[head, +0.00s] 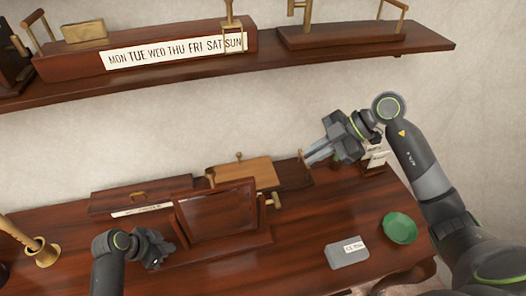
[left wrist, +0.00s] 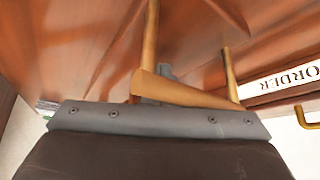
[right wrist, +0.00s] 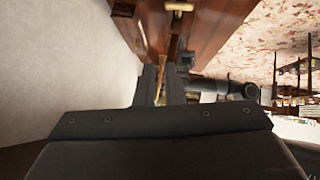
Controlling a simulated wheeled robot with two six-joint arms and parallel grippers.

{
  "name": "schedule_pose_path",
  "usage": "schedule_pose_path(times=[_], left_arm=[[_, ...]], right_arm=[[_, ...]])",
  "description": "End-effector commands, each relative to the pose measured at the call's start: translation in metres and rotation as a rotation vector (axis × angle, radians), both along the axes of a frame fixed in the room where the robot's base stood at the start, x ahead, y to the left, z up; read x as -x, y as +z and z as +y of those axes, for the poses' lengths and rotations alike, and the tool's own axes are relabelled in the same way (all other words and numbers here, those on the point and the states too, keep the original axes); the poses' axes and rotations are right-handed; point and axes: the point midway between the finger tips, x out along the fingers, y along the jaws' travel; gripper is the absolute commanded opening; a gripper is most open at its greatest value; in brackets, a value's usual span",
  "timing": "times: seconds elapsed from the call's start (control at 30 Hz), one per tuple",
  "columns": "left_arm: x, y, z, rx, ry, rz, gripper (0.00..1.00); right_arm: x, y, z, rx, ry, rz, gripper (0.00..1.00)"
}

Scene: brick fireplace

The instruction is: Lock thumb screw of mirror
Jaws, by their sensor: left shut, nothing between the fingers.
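The mirror (head: 217,212) is a dark pane in a reddish wooden frame, tilted on a wooden stand on the desk. A brass thumb screw (head: 274,200) shows at the right side of its frame. My left gripper (head: 168,243) is shut and empty, low in front of the frame's left side. In the left wrist view its fingertips (left wrist: 163,72) are near brass rods (left wrist: 231,72), partly hidden by the gripper. My right gripper (head: 308,155) is above the desk's back right, close to a brass post (head: 302,160). In the right wrist view brass shows between its fingers (right wrist: 160,75); contact is unclear.
A wooden box with a tan lid (head: 246,172) and a flat wooden case (head: 142,195) stand behind the mirror. A grey block (head: 346,256) and a green bowl (head: 400,228) lie at right. A brass candlestick-like piece (head: 42,252) stands at left. A shelf (head: 340,45) hangs above.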

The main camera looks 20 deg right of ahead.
Motion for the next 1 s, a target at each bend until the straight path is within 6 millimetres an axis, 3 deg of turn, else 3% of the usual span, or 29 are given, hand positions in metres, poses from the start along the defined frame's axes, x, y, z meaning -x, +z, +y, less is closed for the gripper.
schedule_pose_path(times=[0.03,0.17,0.6,1.0], left_arm=[[0.003,-0.004,0.001,-0.001,0.001,0.01,0.0],[0.003,-0.004,0.001,-0.001,0.001,0.01,0.0],[0.003,-0.004,0.001,-0.001,0.001,0.01,0.0],[0.003,-0.004,0.001,-0.001,0.001,0.01,0.0]], right_arm=[[0.001,-0.001,0.0,-0.006,0.005,-0.003,0.16],[0.005,-0.007,0.008,-0.047,0.049,-0.042,0.33],[0.03,-0.044,0.06,-0.354,0.237,-0.476,0.33],[0.046,-0.07,0.08,-0.46,0.123,-0.944,0.33]])
